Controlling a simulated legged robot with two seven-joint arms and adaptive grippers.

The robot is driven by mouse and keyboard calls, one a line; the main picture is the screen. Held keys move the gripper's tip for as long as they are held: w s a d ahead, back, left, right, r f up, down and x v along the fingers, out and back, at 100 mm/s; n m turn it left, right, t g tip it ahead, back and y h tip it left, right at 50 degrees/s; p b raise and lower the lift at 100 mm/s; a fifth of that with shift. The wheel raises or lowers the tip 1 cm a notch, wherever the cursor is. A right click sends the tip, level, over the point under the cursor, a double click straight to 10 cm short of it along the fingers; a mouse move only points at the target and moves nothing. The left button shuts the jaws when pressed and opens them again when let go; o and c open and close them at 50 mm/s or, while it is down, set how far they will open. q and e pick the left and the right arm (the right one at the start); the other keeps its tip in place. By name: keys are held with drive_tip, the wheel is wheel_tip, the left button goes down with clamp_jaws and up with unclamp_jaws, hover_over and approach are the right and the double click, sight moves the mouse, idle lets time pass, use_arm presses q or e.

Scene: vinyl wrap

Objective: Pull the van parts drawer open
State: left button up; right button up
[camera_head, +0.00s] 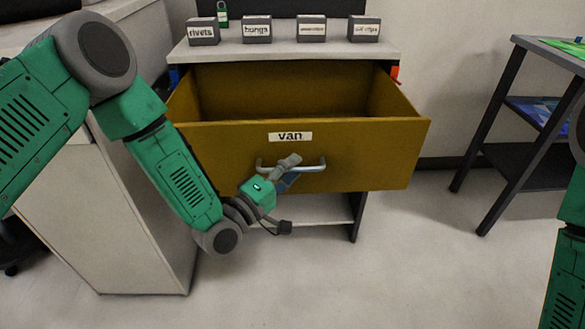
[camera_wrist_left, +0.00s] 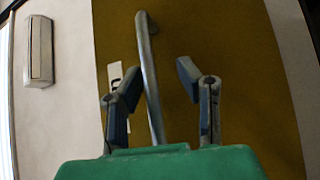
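The mustard-brown drawer (camera_head: 370,150) with the "van" label (camera_head: 290,136) stands well out of its cabinet, and its inside looks empty. Its grey bar handle (camera_head: 312,168) is on the front panel. My left gripper (camera_head: 288,170) is at the handle. In the left wrist view, the fingers of my left gripper (camera_wrist_left: 160,82) are spread apart, with the handle bar (camera_wrist_left: 150,75) passing between them, closer to the left finger. The drawer front (camera_wrist_left: 235,60) fills the background there. My right gripper is out of view; only part of my right arm shows at the right edge.
Several labelled boxes, including rivets (camera_head: 203,31) and bungs (camera_head: 257,29), stand on the cabinet top (camera_head: 290,50). A pale cabinet (camera_head: 130,220) stands at left, close to my left arm. A dark-framed table (camera_head: 490,135) stands at right. The floor (camera_head: 400,270) in front is clear.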

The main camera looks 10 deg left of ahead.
use_arm(q)
drive_tip(key=shift+r, duration=0.1)
drive_tip(key=shift+s, duration=0.2)
drive_tip(key=v, duration=1.1)
drive_tip(key=shift+s+a+f, duration=0.15)
drive_tip(key=shift+a+f, duration=0.1)
drive_tip(key=shift+a, duration=0.05)
